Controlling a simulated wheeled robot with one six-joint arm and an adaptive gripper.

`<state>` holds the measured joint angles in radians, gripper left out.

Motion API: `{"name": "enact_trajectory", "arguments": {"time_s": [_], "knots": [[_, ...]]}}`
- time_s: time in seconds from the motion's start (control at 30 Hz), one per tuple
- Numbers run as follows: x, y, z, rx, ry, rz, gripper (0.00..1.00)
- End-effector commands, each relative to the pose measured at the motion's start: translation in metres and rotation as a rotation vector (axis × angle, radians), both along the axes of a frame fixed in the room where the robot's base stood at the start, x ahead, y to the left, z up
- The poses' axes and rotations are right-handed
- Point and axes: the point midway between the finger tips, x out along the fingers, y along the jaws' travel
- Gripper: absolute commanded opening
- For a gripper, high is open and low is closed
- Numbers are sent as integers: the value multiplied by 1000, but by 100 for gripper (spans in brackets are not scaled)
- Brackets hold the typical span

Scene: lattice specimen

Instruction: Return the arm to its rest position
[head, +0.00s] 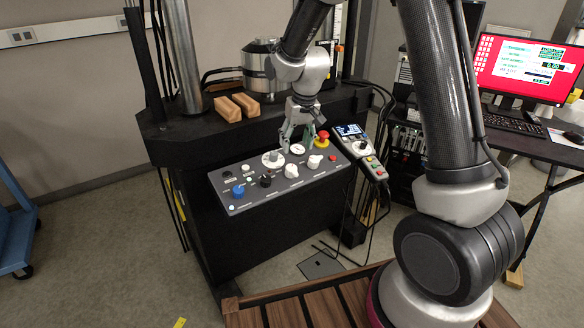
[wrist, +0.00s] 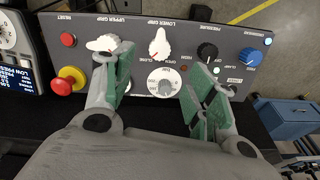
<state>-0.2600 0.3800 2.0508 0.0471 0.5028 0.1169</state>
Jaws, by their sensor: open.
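My gripper (head: 299,134) hangs above the grey control panel (head: 240,206) on the front of the testing machine, reached out from my arm. In the wrist view, my gripper (wrist: 157,90) has its two green-padded fingers spread wide with nothing held between them. The panel (wrist: 143,62) carries a white dial (wrist: 166,82) that shows between the fingers and a white knob with a red pointer (wrist: 159,46) just beyond. A white lever knob (wrist: 103,44) is close to the left finger in that view; whether they touch I cannot tell.
A red emergency button (head: 322,138) and a handheld controller (head: 358,145) are right of the gripper. Wooden blocks (head: 236,107) lie on the machine's ledge. A desk with a red-screened monitor (head: 524,68) stands at the right. Open floor (head: 110,240) lies at the left.

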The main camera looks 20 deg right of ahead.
Motion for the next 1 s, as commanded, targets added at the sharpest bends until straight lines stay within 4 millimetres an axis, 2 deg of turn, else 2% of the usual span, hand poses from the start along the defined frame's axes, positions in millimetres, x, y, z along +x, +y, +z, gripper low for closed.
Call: {"name": "enact_trajectory", "arguments": {"time_s": [0.17, 0.23, 0.37, 0.4, 0.5, 0.67, 0.8, 1.0], "knots": [[-1, 0, 0, -1, 4, 5, 56], [-7, -2, -2, -10, 30, 16, 56], [-43, -11, -13, -42, 135, 44, 56], [-59, -16, -10, -51, 166, 55, 56], [-98, -33, 16, -65, 208, 67, 56], [-152, -60, 60, -70, 216, 62, 56], [-204, -86, 99, -66, 183, 41, 56], [-273, -116, 140, -59, 72, -14, 56]]}}
